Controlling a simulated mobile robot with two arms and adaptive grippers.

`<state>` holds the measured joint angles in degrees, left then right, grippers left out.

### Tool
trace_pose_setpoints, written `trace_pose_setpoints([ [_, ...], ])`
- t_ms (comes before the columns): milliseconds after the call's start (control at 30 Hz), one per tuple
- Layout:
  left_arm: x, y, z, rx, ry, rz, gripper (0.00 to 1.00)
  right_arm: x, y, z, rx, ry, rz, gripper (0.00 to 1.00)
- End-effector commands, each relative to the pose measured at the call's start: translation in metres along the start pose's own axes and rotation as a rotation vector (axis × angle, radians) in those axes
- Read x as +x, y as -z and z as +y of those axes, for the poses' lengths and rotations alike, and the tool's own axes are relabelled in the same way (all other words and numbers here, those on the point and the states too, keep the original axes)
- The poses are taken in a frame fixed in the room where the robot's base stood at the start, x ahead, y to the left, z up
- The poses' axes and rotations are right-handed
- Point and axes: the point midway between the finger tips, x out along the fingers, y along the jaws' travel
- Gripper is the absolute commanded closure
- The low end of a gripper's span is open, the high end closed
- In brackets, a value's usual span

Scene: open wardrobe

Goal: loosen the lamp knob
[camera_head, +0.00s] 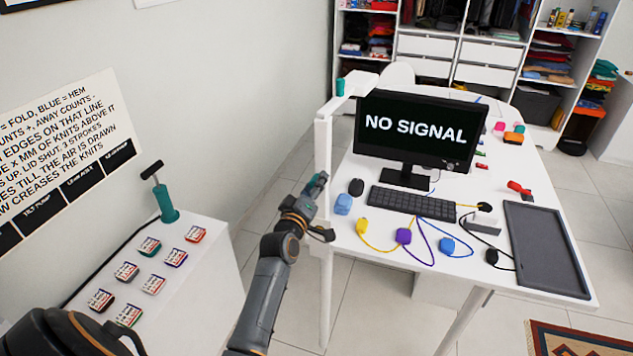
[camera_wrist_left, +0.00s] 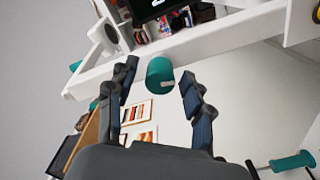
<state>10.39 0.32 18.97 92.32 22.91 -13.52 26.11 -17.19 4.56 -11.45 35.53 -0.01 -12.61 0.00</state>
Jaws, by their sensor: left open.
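A teal cylindrical knob (camera_wrist_left: 160,74) with a small pale mark shows in the left wrist view, on the near side of a white post (camera_wrist_left: 215,42). My left gripper (camera_wrist_left: 158,98) is open, with one finger on each side of the knob's line. A gap shows beside each finger, and I see no contact. In the head view my left gripper (camera_head: 325,207) is beside the upright white post (camera_head: 322,150) at the desk's left edge. The side knob is not clear there. My right gripper is not in view.
A monitor (camera_head: 420,128), a keyboard (camera_head: 412,202) and coloured cables lie on the white desk right of the post. A white stand (camera_head: 205,265) at left holds a teal pump (camera_head: 165,200) and several small labelled blocks. Floor shows between stand and desk.

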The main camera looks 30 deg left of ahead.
Motion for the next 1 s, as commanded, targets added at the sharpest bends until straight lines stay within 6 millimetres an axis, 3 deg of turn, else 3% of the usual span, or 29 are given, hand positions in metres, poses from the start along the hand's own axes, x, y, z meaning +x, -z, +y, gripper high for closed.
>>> trace_pose_setpoints([
  [300,-0.0002,0.0003,-0.0005,0.934,-0.001,-0.001,0.49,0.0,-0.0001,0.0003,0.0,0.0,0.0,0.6],
  [500,-0.0001,0.0001,-0.0001,1.376,-0.001,-0.001,0.49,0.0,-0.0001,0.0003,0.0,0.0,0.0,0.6],
  [867,-0.0001,0.0,-0.0002,1.427,0.0,-0.001,0.49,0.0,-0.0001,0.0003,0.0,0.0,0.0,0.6],
  [900,-0.0001,-0.0001,-0.0002,1.427,0.0,-0.001,0.51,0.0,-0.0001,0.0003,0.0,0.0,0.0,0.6],
  [1000,-0.0001,-0.0001,-0.0002,1.425,0.0,-0.001,0.71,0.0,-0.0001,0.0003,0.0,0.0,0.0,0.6],
])
